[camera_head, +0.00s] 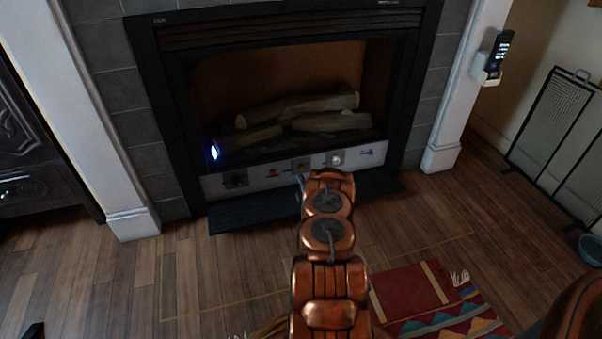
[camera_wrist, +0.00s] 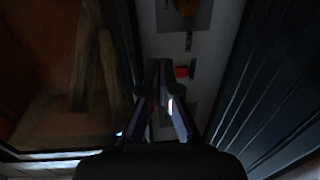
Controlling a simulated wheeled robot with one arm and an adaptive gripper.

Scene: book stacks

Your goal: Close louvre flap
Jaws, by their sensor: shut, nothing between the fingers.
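The louvre flap (camera_head: 250,213) is a dark slatted panel at the foot of the fireplace. It is folded down, low over the wooden floor, leaving the pale control panel (camera_head: 215,186) above it uncovered. In the wrist view the flap (camera_wrist: 268,85) runs along the right side and the control panel (camera_wrist: 205,50) fills the middle. My gripper (camera_head: 300,180) is in front of the control panel, with part of the flap hidden behind my arm. In the wrist view my gripper (camera_wrist: 160,66) has its fingertips together, empty, over the control panel. I cannot tell whether it touches the panel.
The fireplace (camera_head: 270,80) holds logs (camera_head: 325,102) behind its dark frame. A patterned rug (camera_head: 420,295) lies at the lower right. A mesh fire screen (camera_head: 553,125) stands at the right, and a dark cabinet (camera_head: 30,150) at the left. The floor (camera_head: 225,265) before the fireplace is clear.

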